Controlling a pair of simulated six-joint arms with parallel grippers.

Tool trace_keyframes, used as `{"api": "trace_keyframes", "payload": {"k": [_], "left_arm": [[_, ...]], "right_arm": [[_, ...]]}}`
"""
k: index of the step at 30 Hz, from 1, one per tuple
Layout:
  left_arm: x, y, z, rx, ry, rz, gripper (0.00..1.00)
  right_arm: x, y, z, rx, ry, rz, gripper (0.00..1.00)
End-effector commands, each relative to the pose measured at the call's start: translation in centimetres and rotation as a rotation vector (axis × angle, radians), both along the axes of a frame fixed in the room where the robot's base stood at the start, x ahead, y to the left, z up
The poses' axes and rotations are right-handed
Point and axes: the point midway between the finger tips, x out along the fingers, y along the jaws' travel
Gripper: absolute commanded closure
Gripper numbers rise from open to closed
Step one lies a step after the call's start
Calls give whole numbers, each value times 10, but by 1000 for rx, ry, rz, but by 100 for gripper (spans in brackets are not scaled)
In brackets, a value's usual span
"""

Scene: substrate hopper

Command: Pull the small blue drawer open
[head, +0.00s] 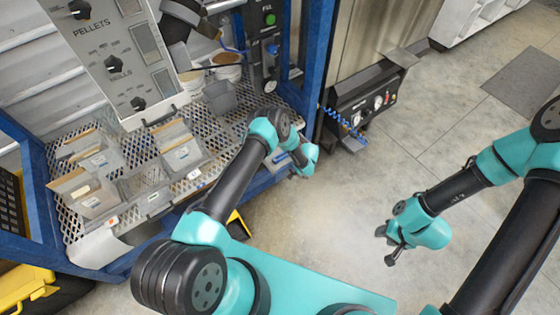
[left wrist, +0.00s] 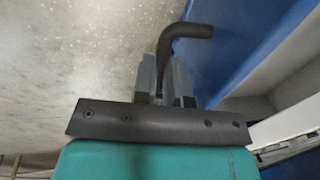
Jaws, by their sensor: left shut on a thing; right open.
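In the left wrist view my left gripper (left wrist: 170,82) is shut on a black bent handle (left wrist: 186,32). A blue panel (left wrist: 232,45) lies right beside the handle and looks like the small drawer's front. In the head view my left gripper (head: 304,162) is at the bench's right front edge, and its wrist mostly hides the drawer and handle there. How far the drawer stands out cannot be told. My right gripper (head: 390,245) is open and empty, over the floor at the right.
A mesh bench top (head: 135,150) in a blue frame holds several grey bins and a grey cup (head: 220,97). A grey control panel (head: 118,48) stands behind. A black box with gauges (head: 366,103) is beyond the frame. The floor between my arms is clear.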

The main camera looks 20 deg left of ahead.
Motion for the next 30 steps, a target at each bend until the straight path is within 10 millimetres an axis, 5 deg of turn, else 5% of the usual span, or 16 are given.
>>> {"api": "trace_keyframes", "payload": {"k": [4,12,27,28,30], "left_arm": [[-17,-41,0,-1,3,-22,100],[-40,-76,0,0,2,-21,100],[-46,-85,0,0,0,-19,100],[-46,-85,0,0,0,-19,87],[-46,-85,0,0,0,-19,80]], "right_arm": [[0,0,0,0,0,-1,57],[0,0,0,0,0,-1,57],[0,0,0,0,0,-1,57],[0,0,0,0,0,-1,57],[0,0,0,0,0,-1,57]]}}
